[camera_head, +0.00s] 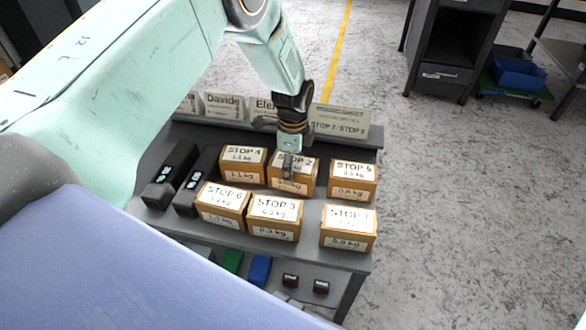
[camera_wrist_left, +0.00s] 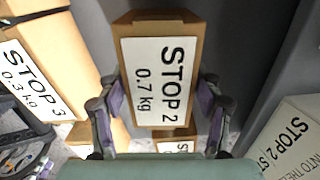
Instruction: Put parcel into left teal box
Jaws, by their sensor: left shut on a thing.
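The parcel marked STOP 2 (camera_head: 303,176) is in the back row on the grey bench. It also fills the middle of the left wrist view (camera_wrist_left: 143,25), with its 0.7 kg label facing the camera. My left gripper (camera_head: 289,172) reaches down onto it from above. In the left wrist view the fingers (camera_wrist_left: 165,105) stand on both sides of the parcel and are shut on it. Whether the parcel is lifted off the bench cannot be told. No teal box shows in either view. My right gripper is not in view.
Parcels marked STOP 4 (camera_head: 243,165), STOP 5 (camera_head: 352,181), STOP 6 (camera_head: 222,205) and STOP 3 (camera_head: 274,217) stand close by on the bench (camera_head: 310,252). Name signs (camera_head: 341,121) line its back edge. Two black cases (camera_head: 172,178) lie at the left. Open floor lies to the right.

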